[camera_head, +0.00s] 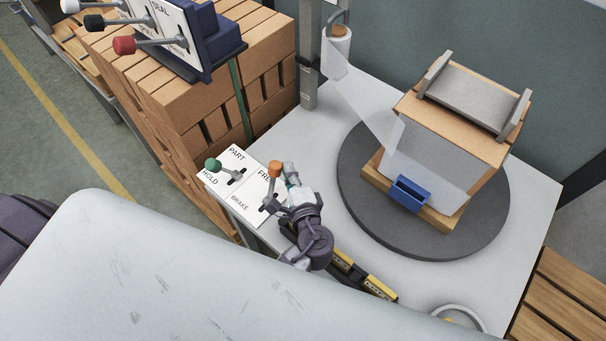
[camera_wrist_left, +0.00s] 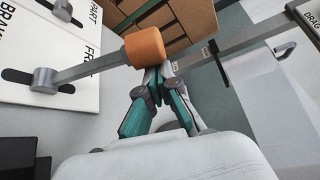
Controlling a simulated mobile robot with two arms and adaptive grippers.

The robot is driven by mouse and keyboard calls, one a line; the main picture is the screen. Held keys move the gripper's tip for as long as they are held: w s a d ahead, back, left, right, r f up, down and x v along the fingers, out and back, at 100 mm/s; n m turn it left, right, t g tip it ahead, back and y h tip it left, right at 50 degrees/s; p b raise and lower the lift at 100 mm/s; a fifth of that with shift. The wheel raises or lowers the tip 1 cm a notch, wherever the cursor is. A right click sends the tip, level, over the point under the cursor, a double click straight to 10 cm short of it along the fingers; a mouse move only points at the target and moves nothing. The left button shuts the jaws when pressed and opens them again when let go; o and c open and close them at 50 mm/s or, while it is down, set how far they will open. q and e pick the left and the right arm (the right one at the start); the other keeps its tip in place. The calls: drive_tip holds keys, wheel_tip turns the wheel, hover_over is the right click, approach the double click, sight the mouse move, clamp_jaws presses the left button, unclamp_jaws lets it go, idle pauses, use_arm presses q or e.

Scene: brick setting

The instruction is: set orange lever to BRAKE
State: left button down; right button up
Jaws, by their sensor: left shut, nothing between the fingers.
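The orange lever (camera_head: 275,169) stands on a white plate (camera_head: 241,205) marked FREE and BRAKE, at the table's left corner. Its knob leans over the FREE label, away from BRAKE. In the left wrist view the orange knob (camera_wrist_left: 144,46) sits on a grey rod that rises from a dark slot. My left gripper (camera_head: 290,172) is shut and empty, just right of the knob. In the left wrist view its fingertips (camera_wrist_left: 159,75) meet close beside the knob; I cannot tell whether they touch it. My right gripper is not in view.
A green lever (camera_head: 213,165) stands close to the left, by PART and HOLD. A black and yellow level (camera_head: 363,275) lies near my arm. A brick stack (camera_head: 215,85) stands behind.

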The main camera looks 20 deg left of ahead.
sight(270, 173)
use_arm(q)
drive_tip(key=s, duration=0.1)
drive_tip(key=s+a, duration=0.2)
drive_tip(key=s, duration=0.1)
drive_tip(key=shift+s+a+r, duration=0.1)
drive_tip(key=shift+a+r, duration=0.1)
drive_tip(key=shift+r, duration=0.15)
drive_tip(key=s+n+t+b, duration=0.1)
drive_tip(key=b, duration=0.3)
drive_tip(key=s+n+t+y+b, duration=0.1)
drive_tip(key=s+n+b, duration=0.1)
drive_tip(key=b, duration=0.1)
drive_tip(key=s+a+n+b, duration=0.1)
drive_tip(key=b, duration=0.3)
drive_tip(key=shift+s+f+n+t+y+b, duration=0.15)
drive_tip(key=shift+n+t+y+b, duration=0.2)
drive_tip(key=shift+n+t+y, duration=0.05)
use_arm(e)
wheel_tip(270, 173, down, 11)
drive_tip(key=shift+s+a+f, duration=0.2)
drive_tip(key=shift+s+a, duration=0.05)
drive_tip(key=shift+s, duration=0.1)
use_arm(q)
drive_tip(key=shift+a, duration=0.1)
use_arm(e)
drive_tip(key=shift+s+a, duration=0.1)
use_arm(q)
drive_tip(key=shift+s, duration=0.1)
